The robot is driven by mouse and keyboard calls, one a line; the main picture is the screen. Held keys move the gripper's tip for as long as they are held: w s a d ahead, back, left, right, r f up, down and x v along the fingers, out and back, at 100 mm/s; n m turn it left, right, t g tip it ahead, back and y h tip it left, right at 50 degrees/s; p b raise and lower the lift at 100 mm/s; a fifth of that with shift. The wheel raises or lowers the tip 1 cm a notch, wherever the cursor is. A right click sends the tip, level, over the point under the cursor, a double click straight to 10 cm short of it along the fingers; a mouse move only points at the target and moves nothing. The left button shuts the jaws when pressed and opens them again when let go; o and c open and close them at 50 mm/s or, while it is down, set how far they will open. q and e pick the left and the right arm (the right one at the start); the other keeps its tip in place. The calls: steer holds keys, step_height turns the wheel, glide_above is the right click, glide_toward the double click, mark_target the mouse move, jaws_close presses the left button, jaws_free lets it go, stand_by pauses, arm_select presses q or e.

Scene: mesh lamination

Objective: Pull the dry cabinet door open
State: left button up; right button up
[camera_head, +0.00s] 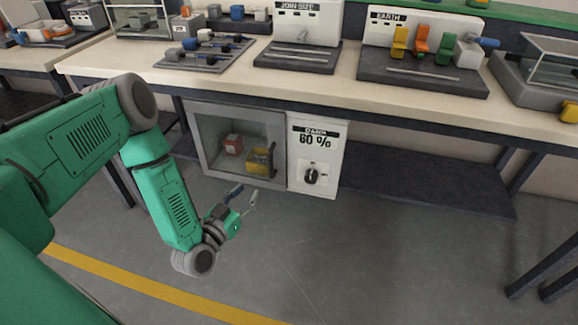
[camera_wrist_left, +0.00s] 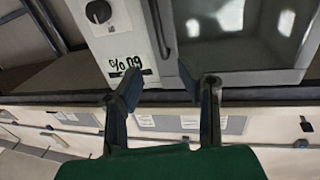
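The dry cabinet stands under the workbench. Its grey-framed glass door (camera_head: 195,140) looks closed in the head view, with a red box (camera_head: 233,144) and a yellow bin (camera_head: 259,162) behind the glass. A white panel (camera_head: 318,150) with "60 %" and a dark knob is right of the door. In the wrist view the cabinet is upside down: the door (camera_wrist_left: 245,75) is right, the panel (camera_wrist_left: 100,50) left, and a dark handle (camera_wrist_left: 156,28) lies between them. My left gripper (camera_head: 244,196) is open and empty, in front of the door's lower part, apparently apart from the handle. My right gripper is out of view.
The workbench top (camera_head: 330,80) above carries several fixtures and tools. A dark lower shelf (camera_head: 425,180) extends right of the cabinet, with dark table legs at far right. The grey floor (camera_head: 350,260) in front is clear, with a yellow line (camera_head: 150,289).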

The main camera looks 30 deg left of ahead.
mark_target(271, 175)
arm_select(q)
steer(key=w+b, duration=0.1)
steer(key=w, duration=0.3)
steer(key=w+b, duration=0.1)
steer(key=w, duration=0.4)
steer(key=w+b, duration=0.1)
steer(key=w, duration=0.3)
steer(key=shift+w+a+r+b, duration=0.1)
steer(key=shift+w+a+b, duration=0.2)
steer(key=shift+b, duration=0.1)
jaws_close()
